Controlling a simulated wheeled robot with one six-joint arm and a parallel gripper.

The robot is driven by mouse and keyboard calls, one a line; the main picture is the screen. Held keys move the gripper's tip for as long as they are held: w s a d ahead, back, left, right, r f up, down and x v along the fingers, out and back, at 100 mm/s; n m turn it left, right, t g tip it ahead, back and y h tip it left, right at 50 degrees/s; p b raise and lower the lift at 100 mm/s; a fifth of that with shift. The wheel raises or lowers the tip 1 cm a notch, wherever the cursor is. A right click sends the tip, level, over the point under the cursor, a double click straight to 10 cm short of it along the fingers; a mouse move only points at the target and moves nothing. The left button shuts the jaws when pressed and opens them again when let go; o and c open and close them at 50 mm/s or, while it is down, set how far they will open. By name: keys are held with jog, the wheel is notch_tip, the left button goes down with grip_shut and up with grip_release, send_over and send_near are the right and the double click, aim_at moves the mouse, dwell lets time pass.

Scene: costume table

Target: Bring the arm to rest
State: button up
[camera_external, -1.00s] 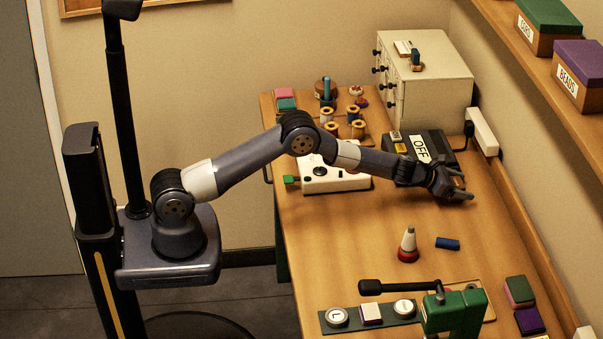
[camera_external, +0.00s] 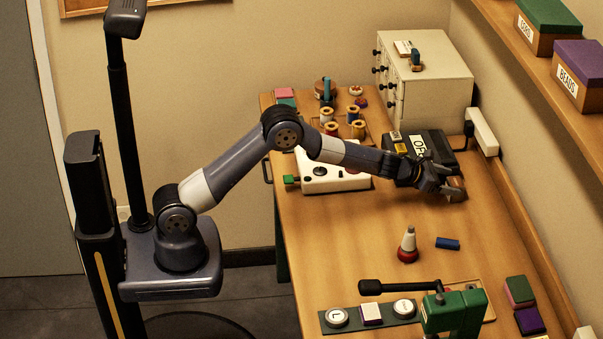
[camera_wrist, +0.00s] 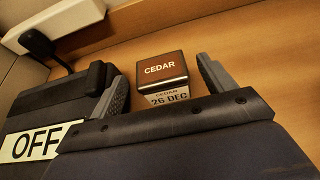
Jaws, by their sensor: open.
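My gripper (camera_external: 447,184) is at the back right of the table, beside the black device with the OFF sign. It is open, with its two fingers apart in the wrist view (camera_wrist: 165,82). A small brown block labelled CEDAR (camera_wrist: 162,69) stands on the table in the gap ahead of the fingers; its pale side reads 26 DEC. It shows partly past the fingertips in the outside view (camera_external: 458,183). The fingers do not appear to grip it. My arm stretches across the table, its elbow raised.
The black device (camera_external: 432,146) and a white machine (camera_external: 322,176) lie beside and under my forearm. Cream drawers (camera_external: 440,85) stand behind. A white-and-red cone (camera_external: 408,245), a blue piece (camera_external: 447,243) and a green press (camera_external: 455,312) are nearer the front. The table's middle right is mostly clear.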

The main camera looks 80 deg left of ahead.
aim_at(456, 182)
jog(key=b+v, duration=0.3)
jog(key=v, duration=0.4)
jog(key=shift+w, duration=0.1)
jog(key=p+x, duration=0.1)
jog(key=x, duration=0.1)
jog(key=shift+w+f, duration=0.15)
jog(key=shift+w, duration=0.1)
jog(key=p+x, duration=0.3)
jog(key=x, duration=0.1)
jog(key=shift+w, duration=0.2)
jog(key=p+x, duration=0.4)
jog(key=p, duration=0.1)
jog(key=shift+w, duration=0.1)
jog(key=shift+w+f+b, duration=0.15)
jog(key=shift+f+b, duration=0.25)
jog(key=shift+f, duration=0.25)
notch_tip(456, 182, up, 12)
jog(key=p, duration=0.9)
jog(key=shift+f, duration=0.25)
jog(key=shift+s+f+b, duration=0.1)
jog(key=shift+s+b, duration=0.25)
jog(key=shift+b, duration=0.1)
jog(key=r+b+v, duration=0.1)
jog(key=b+v, duration=0.2)
jog(key=v, duration=0.4)
jog(key=shift+a+r, duration=0.4)
jog(key=shift+a, duration=0.05)
